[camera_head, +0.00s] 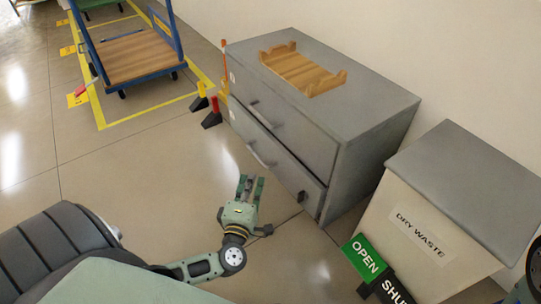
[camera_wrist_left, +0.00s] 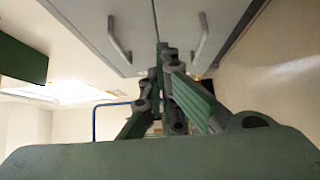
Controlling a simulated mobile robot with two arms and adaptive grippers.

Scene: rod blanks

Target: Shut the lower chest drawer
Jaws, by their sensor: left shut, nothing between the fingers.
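The grey chest (camera_head: 372,128) stands against the wall with two drawer fronts facing my left arm. The upper drawer (camera_head: 296,128) looks flush. My right gripper is not in view.
A wooden tray (camera_head: 302,72) lies on the chest top. A dry waste bin (camera_head: 425,235) with green OPEN and black SHUT signs stands right of the chest. A blue cart (camera_head: 140,58) stands at the upper left. The floor left of the chest is mostly clear.

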